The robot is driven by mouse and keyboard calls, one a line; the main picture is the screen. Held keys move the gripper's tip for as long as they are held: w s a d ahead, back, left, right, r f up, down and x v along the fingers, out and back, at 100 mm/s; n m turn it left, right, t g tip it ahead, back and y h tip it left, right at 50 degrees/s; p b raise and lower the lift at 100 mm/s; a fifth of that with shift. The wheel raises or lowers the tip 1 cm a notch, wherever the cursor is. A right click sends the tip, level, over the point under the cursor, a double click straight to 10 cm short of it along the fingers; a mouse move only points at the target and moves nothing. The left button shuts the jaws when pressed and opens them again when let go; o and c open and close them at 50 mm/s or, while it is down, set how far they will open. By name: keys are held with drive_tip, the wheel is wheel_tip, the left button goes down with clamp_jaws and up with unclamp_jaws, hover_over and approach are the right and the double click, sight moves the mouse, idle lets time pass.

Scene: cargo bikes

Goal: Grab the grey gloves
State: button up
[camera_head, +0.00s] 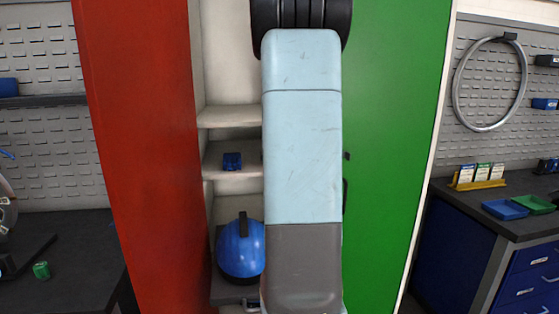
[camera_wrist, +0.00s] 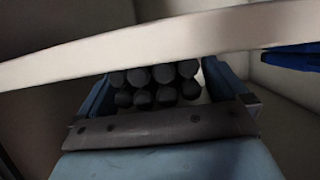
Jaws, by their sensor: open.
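I cannot make out the grey gloves for certain in either view. In the wrist view my gripper (camera_wrist: 158,85) shows as blue side parts behind a dark bar, open. Several dark rounded shapes sit in two rows between the side parts. I cannot tell whether they belong to my gripper or are something else. A pale shelf edge crosses in front of my gripper and hides part of it. In the head view my arm covers the middle of the cabinet, and my gripper is hidden behind it.
The open cabinet has a red door (camera_head: 140,150), a green door (camera_head: 390,150) and pale shelves (camera_head: 230,116). A small blue box (camera_head: 232,161) and a blue helmet (camera_head: 240,250) are on the shelves. Dark workbenches (camera_head: 70,245) stand at both sides.

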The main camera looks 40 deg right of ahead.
drive_tip(key=c, duration=1.1)
drive_tip(key=shift+r, duration=0.1)
